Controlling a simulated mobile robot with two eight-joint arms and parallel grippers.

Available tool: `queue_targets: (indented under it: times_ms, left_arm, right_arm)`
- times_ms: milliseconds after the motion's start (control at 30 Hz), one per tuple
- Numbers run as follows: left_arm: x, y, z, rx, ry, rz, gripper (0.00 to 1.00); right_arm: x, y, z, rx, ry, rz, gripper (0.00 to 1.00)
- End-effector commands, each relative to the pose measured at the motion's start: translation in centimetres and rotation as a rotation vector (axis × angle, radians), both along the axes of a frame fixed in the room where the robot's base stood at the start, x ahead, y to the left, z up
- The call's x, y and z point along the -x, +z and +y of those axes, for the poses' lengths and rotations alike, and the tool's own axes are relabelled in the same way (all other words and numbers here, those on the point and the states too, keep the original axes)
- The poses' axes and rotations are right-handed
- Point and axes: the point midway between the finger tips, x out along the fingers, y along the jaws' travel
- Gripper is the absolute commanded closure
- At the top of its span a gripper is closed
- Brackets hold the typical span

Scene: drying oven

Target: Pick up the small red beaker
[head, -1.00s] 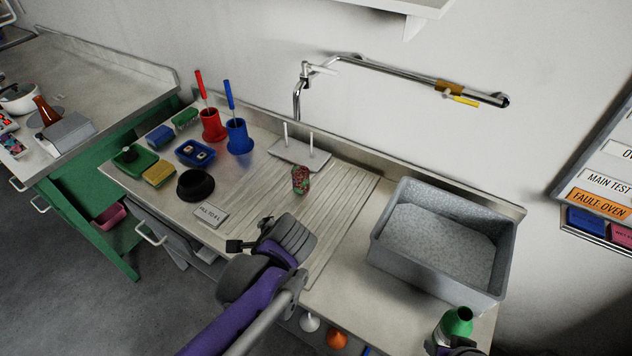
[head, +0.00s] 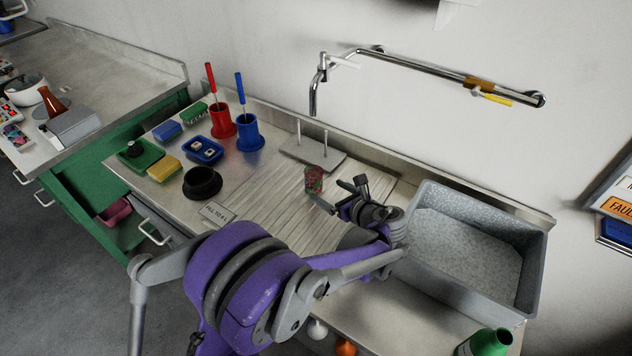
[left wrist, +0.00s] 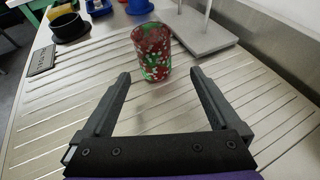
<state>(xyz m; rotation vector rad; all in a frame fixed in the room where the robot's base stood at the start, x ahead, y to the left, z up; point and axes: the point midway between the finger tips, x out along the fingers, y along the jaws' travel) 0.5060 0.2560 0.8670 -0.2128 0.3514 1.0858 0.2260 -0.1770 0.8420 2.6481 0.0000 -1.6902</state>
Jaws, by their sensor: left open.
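The small red beaker (head: 314,179) stands upright on the ribbed drainboard. It is red with green and white specks, and it also shows in the left wrist view (left wrist: 152,52). My left gripper (head: 341,195) is open and low over the drainboard, to the right of the beaker in the head view. In the left wrist view the two fingers (left wrist: 160,77) point toward the beaker, which stands just beyond the tips, roughly centred between them. Nothing is between the fingers. My right gripper is not in view.
A drying rack with two pegs (head: 312,153) stands behind the beaker. A grey tub (head: 535,262) of pale granules is at the right. A black bowl (head: 202,183), a label plate (head: 216,213) and red (head: 222,124) and blue (head: 248,136) holders are at the left. A green bottle (head: 489,341) stands front right.

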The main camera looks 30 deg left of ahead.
Motion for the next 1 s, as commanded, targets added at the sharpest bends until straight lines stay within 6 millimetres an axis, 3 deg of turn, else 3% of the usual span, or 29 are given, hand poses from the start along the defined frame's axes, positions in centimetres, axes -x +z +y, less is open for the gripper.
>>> queue_targets:
  times_ms: [267, 533, 867, 1000]
  left_arm:
    - [-0.9, -0.8, 2.3, 0.001, 0.001, 0.000, 0.04]
    - [-2.0, -1.8, 5.8, 0.003, 0.002, -0.001, 0.04]
    - [-2.4, -2.1, 6.4, 0.003, 0.000, -0.001, 0.04]
    - [-2.4, -2.1, 6.4, 0.003, 0.000, -0.001, 0.29]
  right_arm:
    - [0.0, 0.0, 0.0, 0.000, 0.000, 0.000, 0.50]
    - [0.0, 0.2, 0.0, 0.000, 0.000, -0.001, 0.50]
    - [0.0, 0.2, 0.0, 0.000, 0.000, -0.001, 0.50]
    - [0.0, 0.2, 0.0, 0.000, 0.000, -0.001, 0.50]
